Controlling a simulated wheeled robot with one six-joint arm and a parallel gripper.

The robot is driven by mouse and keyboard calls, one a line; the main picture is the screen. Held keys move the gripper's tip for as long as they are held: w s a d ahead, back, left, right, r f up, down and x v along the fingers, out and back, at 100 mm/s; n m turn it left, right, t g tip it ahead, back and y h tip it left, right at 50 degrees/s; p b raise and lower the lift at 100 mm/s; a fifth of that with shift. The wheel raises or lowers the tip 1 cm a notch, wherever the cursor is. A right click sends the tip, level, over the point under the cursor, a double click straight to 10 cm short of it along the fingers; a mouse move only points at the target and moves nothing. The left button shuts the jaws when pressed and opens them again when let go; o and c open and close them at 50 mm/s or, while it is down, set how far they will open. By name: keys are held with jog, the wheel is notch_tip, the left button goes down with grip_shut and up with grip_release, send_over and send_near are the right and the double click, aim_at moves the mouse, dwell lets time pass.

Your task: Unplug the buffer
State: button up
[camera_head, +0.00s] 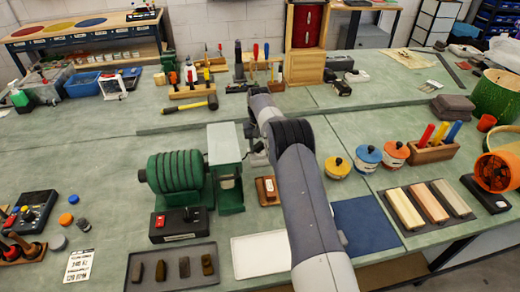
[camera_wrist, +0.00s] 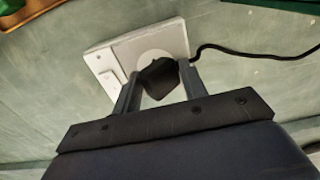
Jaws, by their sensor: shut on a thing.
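In the wrist view a black plug (camera_wrist: 160,80) sits between the two fingers of my gripper (camera_wrist: 158,88), which is shut on it. The plug is in front of the round face of a white socket plate (camera_wrist: 168,38); I cannot tell whether its pins are seated. A black cord (camera_wrist: 255,54) runs off to the right. In the head view a green ribbed machine (camera_head: 174,172), probably the buffer, stands left of my arm, with a black switch box (camera_head: 180,224) in front. My gripper (camera_head: 257,156) is partly hidden there by my own arm, right of the machine.
A small brown block (camera_head: 267,190) lies beside the machine. A white mat (camera_head: 260,254) and a dark tray (camera_head: 214,262) lie in front. Orange and blue pots (camera_head: 368,158) stand right of my arm.

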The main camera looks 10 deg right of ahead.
aim_at(259, 145)
jog(key=shift+a+r+p, duration=0.1)
jog(key=shift+r+p, duration=1.55)
jog(key=shift+r, duration=1.2)
jog(key=o, duration=1.4)
notch_tip(259, 145, up, 11)
jog(key=shift+f+b, duration=0.15)
jog(key=shift+b, duration=0.35)
notch_tip(259, 145, down, 12)
jog(key=shift+f, duration=0.1)
